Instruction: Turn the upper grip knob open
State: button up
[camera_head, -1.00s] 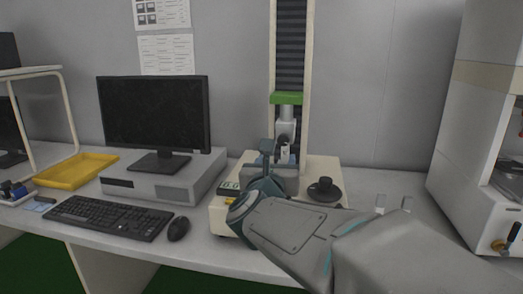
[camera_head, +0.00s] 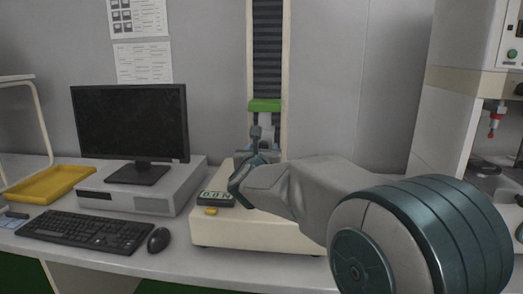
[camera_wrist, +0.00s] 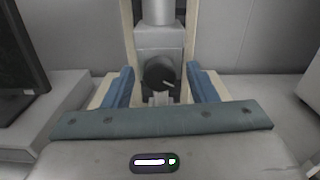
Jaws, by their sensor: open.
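The testing machine stands on the bench with a tall column (camera_head: 267,60) and a green crosshead (camera_head: 264,105). In the wrist view, a round black knob (camera_wrist: 159,73) with a light line on it sits on the front of a grey grip block (camera_wrist: 157,41). My gripper (camera_wrist: 160,88) is open, with its blue fingers to the left and right of the knob and apart from it. In the head view, my gripper (camera_head: 257,145) is in front of the column and my arm hides the knob and much of the machine base.
A monitor (camera_head: 130,122) on a grey box, a keyboard (camera_head: 84,232), a mouse (camera_head: 158,239) and a yellow tray (camera_head: 48,184) are on the left. The machine base (camera_head: 235,236) has a small display (camera_head: 216,198). Another machine (camera_head: 450,110) stands at the right.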

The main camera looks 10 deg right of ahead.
jog(key=c, duration=1)
